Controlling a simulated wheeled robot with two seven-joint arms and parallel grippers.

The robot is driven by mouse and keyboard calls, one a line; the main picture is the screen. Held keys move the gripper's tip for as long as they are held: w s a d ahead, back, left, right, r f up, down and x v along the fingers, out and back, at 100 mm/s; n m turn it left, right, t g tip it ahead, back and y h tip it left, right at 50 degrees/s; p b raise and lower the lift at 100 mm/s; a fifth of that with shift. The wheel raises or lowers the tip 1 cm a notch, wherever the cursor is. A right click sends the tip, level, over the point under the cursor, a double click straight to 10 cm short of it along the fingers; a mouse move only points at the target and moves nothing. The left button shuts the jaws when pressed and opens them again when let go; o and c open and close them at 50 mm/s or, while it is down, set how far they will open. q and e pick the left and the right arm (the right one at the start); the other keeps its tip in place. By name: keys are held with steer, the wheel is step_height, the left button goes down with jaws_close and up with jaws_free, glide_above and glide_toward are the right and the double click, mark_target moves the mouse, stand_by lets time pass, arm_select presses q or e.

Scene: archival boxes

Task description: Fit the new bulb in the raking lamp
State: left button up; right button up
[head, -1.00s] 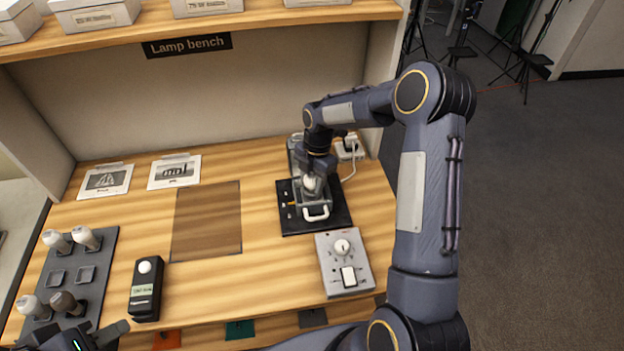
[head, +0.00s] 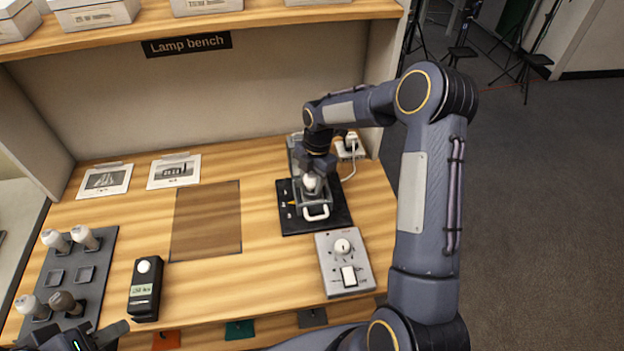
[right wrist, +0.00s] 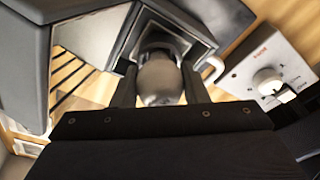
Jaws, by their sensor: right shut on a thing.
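The raking lamp (head: 324,200) stands on a black base plate (head: 338,216) at the right of the bench, with a white handle at its front. My right gripper (head: 311,181) is at the lamp, shut on a whitish bulb (head: 310,182). In the right wrist view the bulb (right wrist: 160,80) sits between the two fingers, its far end inside the lamp's square opening (right wrist: 165,35). Whether it is seated in the socket is hidden. My left gripper (head: 100,338) shows only partly at the bottom left, near the bulb tray (head: 85,273); its jaw state is unclear.
Several bulbs stand in the grey tray at left. A black handheld meter (head: 145,290) is beside it. A control box (head: 345,262) with knob and switch sits in front of the lamp. A brown mat (head: 206,220) lies clear mid-bench. A cord runs to a white socket (head: 350,148).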

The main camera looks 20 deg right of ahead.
steer(key=shift+f+b, duration=0.5)
steer(key=shift+f, duration=0.15)
stand_by(0.3)
steer(key=o, duration=0.7)
steer(key=shift+w+d+r+p, duration=0.1)
steer(key=shift+d+r+p, duration=0.1)
steer(key=shift+r+p, duration=0.95)
steer(key=shift+w+d+r+p, duration=0.15)
steer(key=shift+r+p, duration=0.5)
steer(key=shift+r, duration=1)
steer(key=shift+s+d+r+p, duration=0.1)
steer(key=shift+d+r+p, duration=0.15)
steer(key=shift+r+p, duration=0.9)
steer(key=shift+w+d+r+p, duration=0.1)
steer(key=shift+r+p, duration=0.1)
steer(key=shift+r, duration=0.6)
steer(key=shift+w+d+r+p, duration=0.1)
steer(key=shift+r+p, duration=0.1)
steer(key=shift+r, duration=0.55)
